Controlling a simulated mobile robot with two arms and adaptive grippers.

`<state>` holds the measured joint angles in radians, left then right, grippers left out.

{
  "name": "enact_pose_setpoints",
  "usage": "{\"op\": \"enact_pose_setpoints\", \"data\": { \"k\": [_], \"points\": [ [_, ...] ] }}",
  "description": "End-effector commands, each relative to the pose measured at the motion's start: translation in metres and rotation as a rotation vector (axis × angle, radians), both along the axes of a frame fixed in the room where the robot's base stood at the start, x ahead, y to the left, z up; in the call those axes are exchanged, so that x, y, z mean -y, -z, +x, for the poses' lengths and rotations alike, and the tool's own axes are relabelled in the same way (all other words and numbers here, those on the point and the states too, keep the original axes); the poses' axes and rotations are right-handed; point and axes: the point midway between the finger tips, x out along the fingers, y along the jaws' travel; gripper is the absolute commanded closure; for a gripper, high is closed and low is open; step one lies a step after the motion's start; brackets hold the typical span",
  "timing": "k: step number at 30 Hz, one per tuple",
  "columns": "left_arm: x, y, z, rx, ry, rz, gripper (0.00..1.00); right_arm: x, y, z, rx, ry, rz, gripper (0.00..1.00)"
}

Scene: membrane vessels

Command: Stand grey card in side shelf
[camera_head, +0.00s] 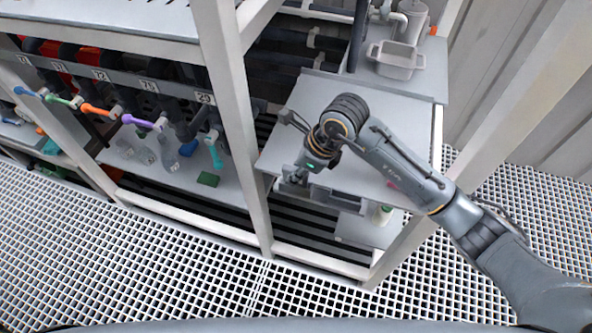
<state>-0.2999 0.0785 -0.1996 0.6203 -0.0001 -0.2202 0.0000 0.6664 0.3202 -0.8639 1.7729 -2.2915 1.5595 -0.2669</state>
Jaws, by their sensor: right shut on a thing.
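My right gripper (296,181) points down at the front edge of the side shelf (290,125), a light grey board on the right of the white frame. It is shut on a small grey thing, apparently the grey card, mostly hidden by the fingers and wrist. I cannot tell its tilt or whether it touches the shelf. My right arm crosses the shelf's right side and covers part of it. My left gripper is not in view.
A grey tray (397,60) stands at the back of the shelf. White posts (240,120) flank the shelf.

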Motion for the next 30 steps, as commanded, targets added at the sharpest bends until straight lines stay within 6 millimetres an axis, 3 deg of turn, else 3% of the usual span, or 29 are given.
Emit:
{"op": "enact_pose_setpoints", "data": {
  "k": [28, 29, 30],
  "points": [
    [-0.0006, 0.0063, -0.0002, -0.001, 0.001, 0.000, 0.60, 0.0003, 0.0041, -0.0003, -0.002, 0.001, -0.001, 1.00],
    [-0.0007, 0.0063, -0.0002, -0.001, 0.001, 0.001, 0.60, 0.0002, 0.0042, -0.0003, -0.002, 0.001, -0.001, 0.77],
    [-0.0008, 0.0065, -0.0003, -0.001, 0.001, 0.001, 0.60, 0.0003, 0.0043, -0.0003, -0.002, 0.001, -0.001, 0.69]
  ]
}}
